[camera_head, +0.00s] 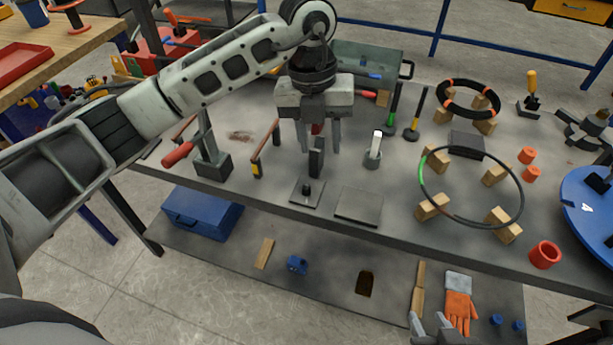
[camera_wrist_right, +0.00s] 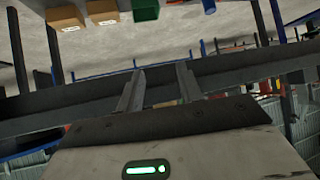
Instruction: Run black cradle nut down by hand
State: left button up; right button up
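My left gripper (camera_head: 318,143) hangs over the grey table with its fingers pointing down and spread apart. A dark upright block (camera_head: 316,162) stands just below and between the fingertips; I cannot tell if they touch it. In front of it a small black knob (camera_head: 306,188) sits on a flat square plate (camera_head: 303,199). I cannot tell for certain which dark part is the black cradle nut. My right gripper (camera_head: 438,328) is at the bottom edge of the head view, far from these parts. In the right wrist view its fingers (camera_wrist_right: 160,85) are apart with nothing held between them.
A flat grey plate (camera_head: 359,205) lies right of the knob. A ring (camera_head: 513,182) rests on wooden blocks, and a white-topped holder (camera_head: 374,150) stands near my left gripper. Red-handled tools lie to the left. A blue toolbox (camera_head: 203,213) sits on the lower shelf.

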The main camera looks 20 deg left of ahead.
aim_at(307, 187)
pick_arm(q)
jog(key=shift+n+y, duration=0.3)
jog(key=shift+y, duration=0.5)
jog(key=a+f, duration=0.1)
jog(key=f, duration=0.3)
jog(key=w+f+p, duration=0.1)
jog(key=f, duration=0.4)
jog(key=a+f+p, duration=0.1)
jog(key=f, duration=0.4)
jog(key=shift+w+a+f, duration=0.15)
jog(key=shift+a, duration=0.15)
grip_shut()
